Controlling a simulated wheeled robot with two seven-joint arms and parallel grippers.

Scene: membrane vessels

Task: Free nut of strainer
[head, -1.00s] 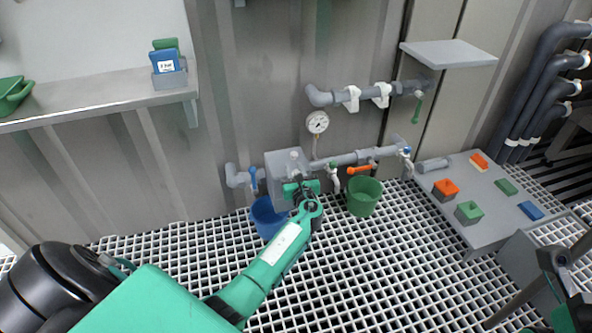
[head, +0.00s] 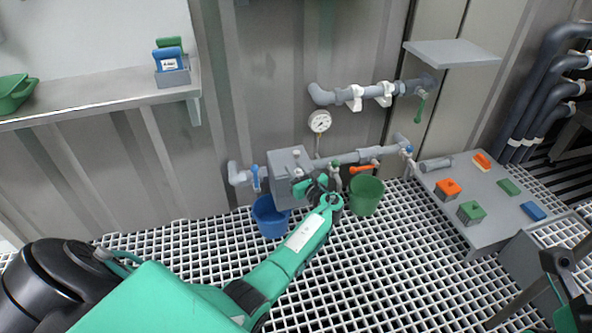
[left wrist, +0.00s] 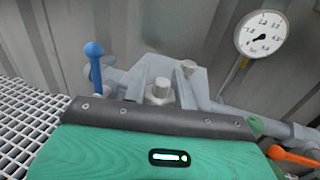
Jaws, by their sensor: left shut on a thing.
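The strainer is a grey block-like body (head: 285,168) in the pipe line low on the wall, between a blue-handled valve (head: 256,178) and an orange-handled valve (head: 363,168). My left gripper (head: 316,186) is at its right front side. In the left wrist view, a pale grey nut (left wrist: 160,91) stands between grey plates just beyond my green palm, and my left gripper is shut on it. The fingertips are partly hidden by the palm edge. My right gripper is not clearly shown; only a part of my right arm is at the lower right edge.
A blue bucket (head: 270,222) and a green bucket (head: 366,204) stand on the grating below the pipes. A pressure gauge (head: 320,121) rises just behind the strainer. A grey bench (head: 460,228) with coloured blocks is at right. A shelf (head: 95,92) is at upper left.

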